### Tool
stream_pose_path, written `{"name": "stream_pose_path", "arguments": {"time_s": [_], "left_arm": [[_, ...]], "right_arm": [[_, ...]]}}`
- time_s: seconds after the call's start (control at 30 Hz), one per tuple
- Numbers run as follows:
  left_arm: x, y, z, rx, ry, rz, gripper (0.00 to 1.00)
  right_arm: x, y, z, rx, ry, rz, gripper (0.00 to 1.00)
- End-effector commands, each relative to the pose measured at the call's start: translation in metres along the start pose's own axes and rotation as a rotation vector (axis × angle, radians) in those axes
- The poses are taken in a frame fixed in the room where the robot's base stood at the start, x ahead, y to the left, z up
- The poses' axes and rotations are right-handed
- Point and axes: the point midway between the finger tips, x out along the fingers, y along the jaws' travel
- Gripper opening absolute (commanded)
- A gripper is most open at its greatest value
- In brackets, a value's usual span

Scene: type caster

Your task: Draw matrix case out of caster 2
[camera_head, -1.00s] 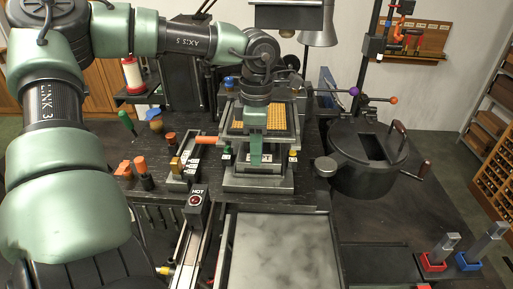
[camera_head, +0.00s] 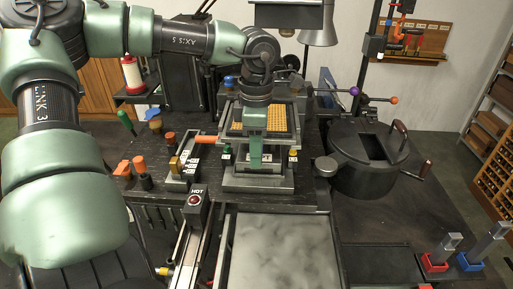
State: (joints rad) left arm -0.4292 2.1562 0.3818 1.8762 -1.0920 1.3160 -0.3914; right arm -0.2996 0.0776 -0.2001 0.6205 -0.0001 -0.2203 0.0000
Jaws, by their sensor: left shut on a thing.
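The green gripper body covers part of the case's front edge. The gripper is shut on the matrix case, though the fingertips are hard to make out. My right gripper is not in view.
A lidded dark pot (camera_head: 368,158) with a crank stands right of the caster. A pale slab (camera_head: 283,250) lies in front. An orange handle (camera_head: 205,139) sticks out left of the case. Red (camera_head: 434,262) and blue (camera_head: 469,262) holders stand at the right.

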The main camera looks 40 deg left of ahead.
Motion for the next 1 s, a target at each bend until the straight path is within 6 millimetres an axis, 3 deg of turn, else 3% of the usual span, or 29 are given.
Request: {"name": "stream_pose_path", "arguments": {"time_s": [1.0], "left_arm": [[0.003, -0.051, -0.001, 0.000, 0.004, -0.008, 0.00]], "right_arm": [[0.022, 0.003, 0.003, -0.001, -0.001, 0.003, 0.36]]}}
